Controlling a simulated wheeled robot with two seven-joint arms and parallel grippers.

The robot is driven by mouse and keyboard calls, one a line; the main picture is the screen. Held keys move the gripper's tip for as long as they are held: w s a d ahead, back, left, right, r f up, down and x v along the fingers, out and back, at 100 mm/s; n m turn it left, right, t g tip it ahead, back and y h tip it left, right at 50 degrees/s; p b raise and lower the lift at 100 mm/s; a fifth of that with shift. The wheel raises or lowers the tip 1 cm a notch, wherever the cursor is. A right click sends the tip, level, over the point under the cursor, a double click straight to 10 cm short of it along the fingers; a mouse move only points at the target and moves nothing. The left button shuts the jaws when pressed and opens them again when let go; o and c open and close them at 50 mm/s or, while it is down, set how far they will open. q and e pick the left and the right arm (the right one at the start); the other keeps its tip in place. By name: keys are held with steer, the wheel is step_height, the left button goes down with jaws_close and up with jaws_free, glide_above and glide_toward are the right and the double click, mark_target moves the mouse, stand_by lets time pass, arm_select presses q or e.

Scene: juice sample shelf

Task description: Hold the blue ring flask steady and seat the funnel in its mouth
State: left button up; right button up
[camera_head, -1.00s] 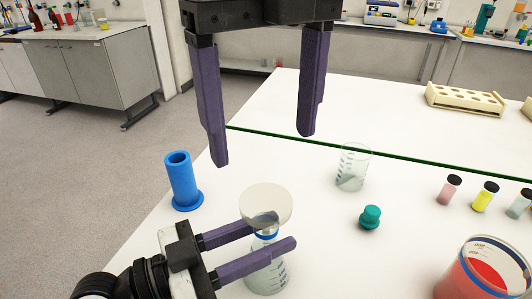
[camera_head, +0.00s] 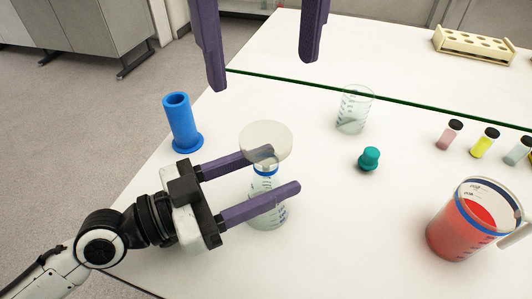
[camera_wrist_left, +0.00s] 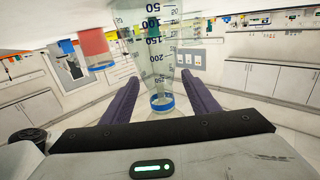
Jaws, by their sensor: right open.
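The blue ring flask (camera_head: 268,213) is clear and stands upright on the white table in the head view. It also fills the gap between the fingers in the left wrist view (camera_wrist_left: 162,60), where it appears upside down. My left gripper (camera_head: 285,170) is closed in from the left, with one finger on either side of the flask below its blue neck ring. The pale round funnel (camera_head: 266,143) sits over the flask's mouth, wide side up. Its stem and the mouth are hidden. My right gripper (camera_head: 263,75) is open and empty, above and beyond the funnel.
A blue cylinder with a flanged base (camera_head: 180,123) stands left. A clear beaker (camera_head: 355,108) and a teal stopper (camera_head: 369,158) stand right of the flask. A beaker of red liquid (camera_head: 468,225) is front right, with several capped vials (camera_head: 485,143) and a cream rack (camera_head: 474,43) behind.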

arm_select(q)
steer(key=shift+v, duration=2.85)
steer(key=v, duration=0.6)
steer(key=shift+s+a, duration=0.15)
